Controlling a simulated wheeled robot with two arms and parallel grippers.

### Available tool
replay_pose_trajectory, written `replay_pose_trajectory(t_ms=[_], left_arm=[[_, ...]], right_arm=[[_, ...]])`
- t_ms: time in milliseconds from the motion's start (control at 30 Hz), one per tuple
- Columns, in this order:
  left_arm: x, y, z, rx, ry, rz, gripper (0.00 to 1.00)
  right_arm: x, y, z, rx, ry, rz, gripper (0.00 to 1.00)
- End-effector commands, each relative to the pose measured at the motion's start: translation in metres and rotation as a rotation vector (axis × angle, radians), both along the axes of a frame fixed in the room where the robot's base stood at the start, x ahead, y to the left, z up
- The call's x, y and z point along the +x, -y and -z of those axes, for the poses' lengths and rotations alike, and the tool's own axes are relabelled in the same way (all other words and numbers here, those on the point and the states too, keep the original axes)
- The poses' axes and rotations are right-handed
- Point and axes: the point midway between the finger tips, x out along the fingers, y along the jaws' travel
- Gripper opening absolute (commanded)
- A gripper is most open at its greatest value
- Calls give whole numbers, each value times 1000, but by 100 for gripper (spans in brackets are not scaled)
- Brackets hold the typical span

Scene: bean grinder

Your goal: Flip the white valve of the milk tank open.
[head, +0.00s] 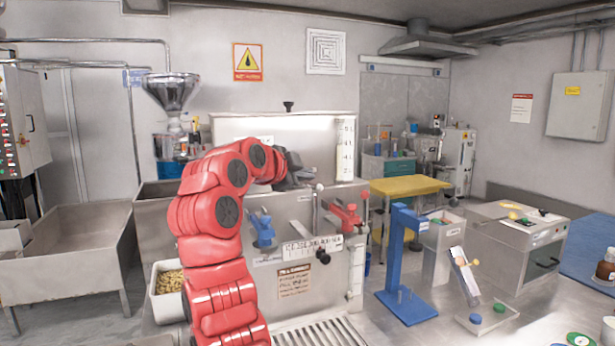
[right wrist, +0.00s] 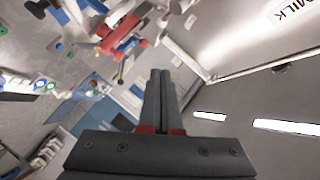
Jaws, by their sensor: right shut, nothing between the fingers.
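The milk tank (head: 278,128) is a steel box at the back of the machine, and its MILK lettering (right wrist: 291,11) shows at the top right of the right wrist view. A white ball-tipped lever (head: 319,188), which seems to be the white valve, stands in front of the tank, left of the red valve (head: 347,216). My right gripper (head: 301,172) is in front of the tank, just left of and above the white tip. Its fingers (right wrist: 160,76) are shut and empty. Contact with the valve cannot be told. My left gripper is not in view.
A blue valve (head: 262,231) and a black knob (head: 323,257) are on the machine front. The red valve (right wrist: 120,38) also shows in the right wrist view. A blue stand (head: 400,265) is on the steel counter to the right. A steel funnel (head: 171,90) rises behind left.

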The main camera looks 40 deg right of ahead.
Motion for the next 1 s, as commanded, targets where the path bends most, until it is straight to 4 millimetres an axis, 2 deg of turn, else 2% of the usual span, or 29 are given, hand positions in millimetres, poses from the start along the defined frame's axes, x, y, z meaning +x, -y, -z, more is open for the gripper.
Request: replay_pose_trajectory(t_ms=[133,267,400,500,600,733,867,1000], left_arm=[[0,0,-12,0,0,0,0],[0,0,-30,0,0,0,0],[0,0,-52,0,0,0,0],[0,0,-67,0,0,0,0],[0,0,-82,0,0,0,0],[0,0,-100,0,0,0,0],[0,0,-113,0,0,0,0],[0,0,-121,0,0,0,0]], right_arm=[[2,21,3,4,-46,-51,0],[4,57,4,-25,-135,-171,0],[-2,91,-6,-150,-273,-342,0],[-9,103,-20,-290,-393,-464,0],[-18,103,-34,-463,-541,-578,0],[-26,86,-41,-704,-768,-720,0],[-31,62,-32,-909,-987,-843,0],[-34,40,-15,-1055,-1153,-944,0]])
